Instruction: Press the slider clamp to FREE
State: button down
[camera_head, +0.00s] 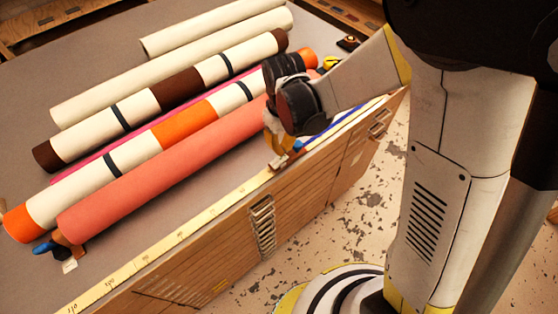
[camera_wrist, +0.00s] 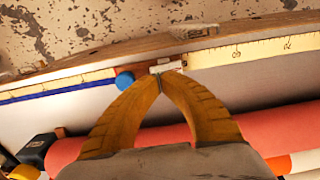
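The slider clamp (camera_wrist: 138,72) is a small brown-red block at the table's edge. It has a round blue knob (camera_wrist: 124,79) and a white label (camera_wrist: 165,67) too small to read. In the head view the clamp (camera_head: 279,162) sits just below my gripper (camera_head: 273,142). In the wrist view my gripper (camera_wrist: 160,80) has its yellow-orange fingers together at the tips, with nothing visible between them. The tips overlap the label's lower edge, right of the blue knob. I cannot tell whether they touch the clamp, or its setting.
A salmon roll (camera_head: 165,170) and several cream, brown and orange rolls lie on the grey tabletop (camera_head: 40,90). A yellow ruler strip (camera_head: 160,245) runs along the front edge. Another blue-handled fitting (camera_head: 45,248) is at the lower left. Speckled floor (camera_head: 345,215) is beyond the edge.

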aim_at(282, 157)
jog(key=shift+f+b, duration=1.75)
jog(key=shift+f, duration=0.25)
dwell(0.6)
jog(key=shift+r, duration=0.2)
jog(key=shift+r+p, duration=2.45)
jog(key=shift+r, duration=0.95)
jog(key=s+d+r+m+t+b, duration=0.5)
jog(key=s+d+b, duration=0.5)
jog(key=d, duration=0.3)
jog(key=shift+s+d+m+t+b, duration=0.25)
jog(key=shift+s+m+t+b, duration=0.25)
jog(key=shift+m+t, duration=0.5)
jog(key=shift+w, duration=0.1)
